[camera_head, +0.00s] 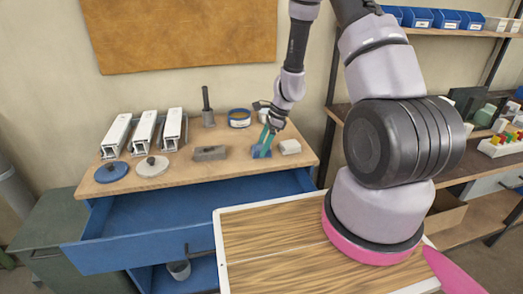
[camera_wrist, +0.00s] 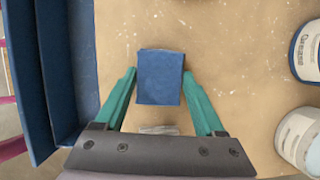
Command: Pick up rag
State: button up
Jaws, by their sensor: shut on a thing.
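The rag is a folded blue cloth block. In the head view the rag (camera_head: 261,153) is at the right part of the wooden bench top, under my gripper (camera_head: 267,138). In the wrist view the rag (camera_wrist: 160,80) lies between the teal fingers of my gripper (camera_wrist: 160,76), one finger at each side. The gripper is shut on the rag. Whether the rag touches the bench top or is slightly above it, I cannot tell.
A labelled grease can (camera_wrist: 307,55) stands close by. The blue drawer (camera_head: 190,225) below is open. White profiles (camera_head: 144,131) stand at the left.

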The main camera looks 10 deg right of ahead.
notch_tip(320, 180, up, 10)
dwell(0.5)
